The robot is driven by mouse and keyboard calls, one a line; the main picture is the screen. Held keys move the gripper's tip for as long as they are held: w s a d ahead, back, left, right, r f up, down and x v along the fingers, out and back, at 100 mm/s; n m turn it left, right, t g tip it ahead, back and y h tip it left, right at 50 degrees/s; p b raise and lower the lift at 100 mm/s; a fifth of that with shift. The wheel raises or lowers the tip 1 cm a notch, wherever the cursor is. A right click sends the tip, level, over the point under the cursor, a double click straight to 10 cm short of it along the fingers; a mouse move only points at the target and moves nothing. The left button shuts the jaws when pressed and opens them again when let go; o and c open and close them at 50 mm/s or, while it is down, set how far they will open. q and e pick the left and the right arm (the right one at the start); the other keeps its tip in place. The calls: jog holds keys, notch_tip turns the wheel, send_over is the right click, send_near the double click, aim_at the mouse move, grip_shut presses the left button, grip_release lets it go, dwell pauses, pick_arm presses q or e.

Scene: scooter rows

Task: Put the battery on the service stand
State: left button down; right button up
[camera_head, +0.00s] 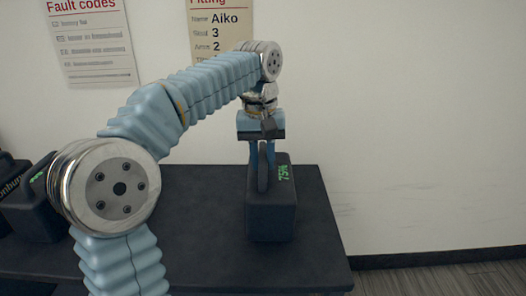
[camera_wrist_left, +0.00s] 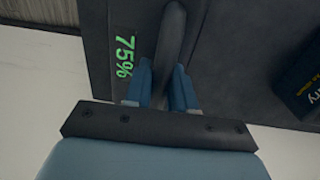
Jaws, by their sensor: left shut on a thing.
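The battery (camera_head: 271,216) is a dark box with a loop handle and a green 75% readout on its top. It is upright at the right part of a black tabletop (camera_head: 195,225). My left gripper (camera_head: 262,155) points down from above, shut on the handle. The wrist view shows its blue fingers (camera_wrist_left: 166,92) on both sides of the handle (camera_wrist_left: 171,42), next to the readout (camera_wrist_left: 125,57). I cannot tell whether the battery's base touches the tabletop. No label marks the tabletop as the service stand. My right gripper is out of view.
Other dark boxes (camera_head: 32,212) with lettering and a green readout stand at the far left, partly behind my arm. A dark box with lettering (camera_wrist_left: 303,85) shows at the wrist view's right edge. Posters (camera_head: 92,42) hang on the white wall. The tabletop between is mostly clear.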

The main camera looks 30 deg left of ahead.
pick_arm(q)
jog(key=shift+f, duration=0.85)
jog(key=c, duration=0.9)
grip_release()
jog(key=shift+s, duration=0.1)
jog(key=shift+c, duration=0.2)
jog(key=r+p, duration=0.1)
jog(key=r, duration=0.3)
jog(key=r+p, duration=0.1)
jog(key=r, duration=0.3)
jog(key=r+p, duration=0.1)
jog(key=r, duration=0.3)
jog(key=shift+s+a+p, duration=0.1)
jog(key=shift+a+p, duration=0.15)
jog(key=shift+p, duration=0.1)
